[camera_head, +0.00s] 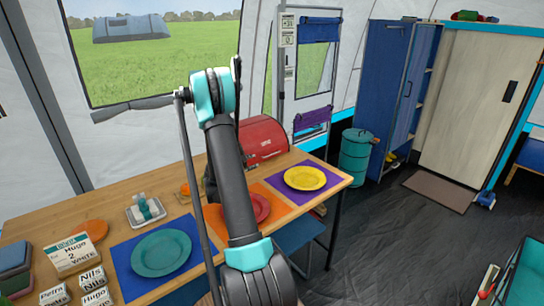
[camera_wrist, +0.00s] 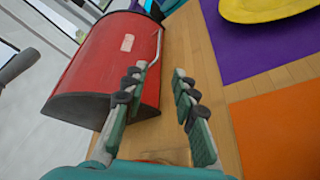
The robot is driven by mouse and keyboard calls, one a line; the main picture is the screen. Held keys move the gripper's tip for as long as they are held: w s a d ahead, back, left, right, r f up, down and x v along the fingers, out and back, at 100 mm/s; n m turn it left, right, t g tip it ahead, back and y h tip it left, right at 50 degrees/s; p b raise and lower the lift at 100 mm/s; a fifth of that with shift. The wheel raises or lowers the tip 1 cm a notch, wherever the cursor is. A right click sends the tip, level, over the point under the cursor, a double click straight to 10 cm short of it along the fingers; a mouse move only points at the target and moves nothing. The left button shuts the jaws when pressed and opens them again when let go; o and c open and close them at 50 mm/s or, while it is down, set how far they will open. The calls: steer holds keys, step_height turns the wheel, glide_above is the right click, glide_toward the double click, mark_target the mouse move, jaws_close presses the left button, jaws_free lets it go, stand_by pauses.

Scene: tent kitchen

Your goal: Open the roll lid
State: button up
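The red bread box (camera_head: 263,138) with a rounded roll lid stands at the table's back edge, partly hidden behind my arm in the head view. In the wrist view the box (camera_wrist: 105,65) fills the upper left, and its lid looks shut. A thin metal handle (camera_wrist: 157,47) runs along the lid's edge, and a small pale label (camera_wrist: 127,42) sits on the red surface. My gripper (camera_wrist: 158,76) is open and empty, with its fingers over the wooden table. The left finger overlaps the box's near corner; I cannot tell whether it touches. The head view hides the fingers.
The wooden table (camera_head: 110,217) holds a yellow plate (camera_head: 305,178) on a purple mat, a red plate (camera_head: 261,208) on an orange mat, and a teal plate (camera_head: 161,253) on a blue mat. A small tray (camera_head: 145,211) stands left of my arm. The tent wall is behind.

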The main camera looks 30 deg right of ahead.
steer(key=shift+w+d+f, duration=0.25)
steer(key=shift+d+f, duration=0.05)
steer(key=shift+d, duration=0.2)
steer(key=x, duration=1.7)
steer(key=shift+r, duration=0.1)
steer(key=shift+c, duration=0.2)
jaws_close()
